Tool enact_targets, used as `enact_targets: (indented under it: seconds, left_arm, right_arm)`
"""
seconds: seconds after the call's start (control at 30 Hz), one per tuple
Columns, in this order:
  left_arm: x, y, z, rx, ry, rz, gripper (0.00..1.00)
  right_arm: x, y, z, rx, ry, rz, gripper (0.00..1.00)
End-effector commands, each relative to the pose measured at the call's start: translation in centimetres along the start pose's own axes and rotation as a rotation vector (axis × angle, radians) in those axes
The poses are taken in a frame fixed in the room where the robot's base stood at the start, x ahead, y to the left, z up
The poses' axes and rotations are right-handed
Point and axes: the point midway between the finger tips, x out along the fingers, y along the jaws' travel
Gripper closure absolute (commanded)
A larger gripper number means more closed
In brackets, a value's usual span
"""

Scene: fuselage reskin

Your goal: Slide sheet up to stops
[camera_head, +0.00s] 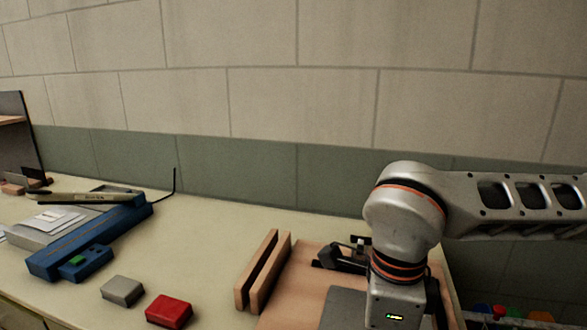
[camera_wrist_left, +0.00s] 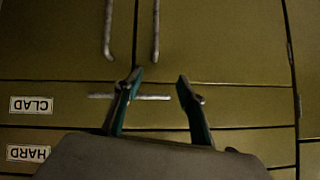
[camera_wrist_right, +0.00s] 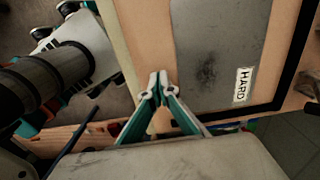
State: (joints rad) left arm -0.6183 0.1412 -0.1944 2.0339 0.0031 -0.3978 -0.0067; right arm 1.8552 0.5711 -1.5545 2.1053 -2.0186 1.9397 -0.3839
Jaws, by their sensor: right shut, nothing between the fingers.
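The grey metal sheet (camera_wrist_right: 225,45), labelled HARD, lies on a pale wooden board (camera_wrist_right: 145,45) in the right wrist view. Part of the grey sheet (camera_head: 345,308) also shows in the head view, beside my right wrist. My right gripper (camera_wrist_right: 158,90) is shut and empty, its fingertips over the bare wood near the sheet's edge; I cannot tell whether they touch. In the head view its fingers are hidden by the arm. My left gripper (camera_wrist_left: 157,88) is open and empty in front of olive cabinet fronts, and is outside the head view. I cannot clearly make out the stops.
Two upright wooden strips (camera_head: 262,270) stand left of the board. A red block (camera_head: 169,311), a grey block (camera_head: 122,290) and a blue tool (camera_head: 90,245) sit further left on the bench (camera_head: 205,240). The cabinet has CLAD (camera_wrist_left: 31,105) and HARD (camera_wrist_left: 28,153) labels.

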Motion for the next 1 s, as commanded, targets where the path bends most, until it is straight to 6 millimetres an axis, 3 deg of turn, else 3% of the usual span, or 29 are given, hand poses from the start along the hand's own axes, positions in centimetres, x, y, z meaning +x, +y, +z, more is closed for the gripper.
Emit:
enact_targets:
  seconds: [1.0]
  left_arm:
    - [0.0, 0.6, 1.6, -0.004, -0.023, 0.009, 0.60]
  right_arm:
    - [1.7, 0.0, 0.0, 0.000, 0.000, 0.000, 1.00]
